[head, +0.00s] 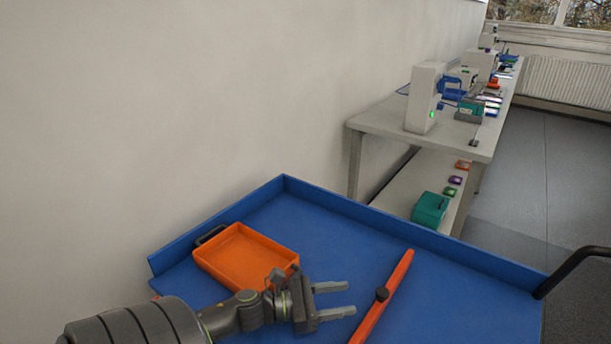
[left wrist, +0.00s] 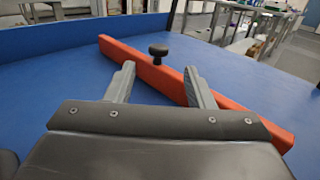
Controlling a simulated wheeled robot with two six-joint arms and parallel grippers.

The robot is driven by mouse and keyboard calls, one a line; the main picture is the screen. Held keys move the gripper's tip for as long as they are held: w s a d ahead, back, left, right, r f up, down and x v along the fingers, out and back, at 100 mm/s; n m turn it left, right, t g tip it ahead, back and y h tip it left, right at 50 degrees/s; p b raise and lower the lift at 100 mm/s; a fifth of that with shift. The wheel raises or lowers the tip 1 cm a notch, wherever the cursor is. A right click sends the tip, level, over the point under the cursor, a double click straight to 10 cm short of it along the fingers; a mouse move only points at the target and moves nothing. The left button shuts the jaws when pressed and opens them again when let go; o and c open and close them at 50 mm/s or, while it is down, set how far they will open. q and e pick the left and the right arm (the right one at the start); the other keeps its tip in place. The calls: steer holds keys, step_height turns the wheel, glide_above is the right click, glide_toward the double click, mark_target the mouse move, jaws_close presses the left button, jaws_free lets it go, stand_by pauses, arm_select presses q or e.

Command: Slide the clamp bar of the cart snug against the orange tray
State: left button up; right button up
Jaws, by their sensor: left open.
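The orange tray (head: 243,255) lies on the blue cart top at the left, with a dark handle at its far left side. The clamp bar (head: 393,283) is a long orange-red bar to the right of the tray, with a clear gap between them. A dark knob (head: 382,294) stands on the bar. My left gripper (head: 352,299) is open and empty, between tray and bar, its fingers pointing right toward the bar near the knob. In the left wrist view, the bar (left wrist: 142,66) runs across ahead of the open fingertips (left wrist: 160,72), with the knob (left wrist: 159,50) between them. My right gripper is not in view.
The cart top (head: 460,296) has raised blue walls and is bare right of the bar. A black cart handle (head: 572,268) is at the right. A workbench (head: 385,118) with devices stands behind, a teal box (head: 430,208) on its lower shelf. A wall is at the left.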

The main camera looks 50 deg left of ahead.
arm_select(q)
steer(key=shift+p+v, duration=0.35)
steer(key=shift+v, duration=3.25)
steer(key=shift+r, duration=0.1)
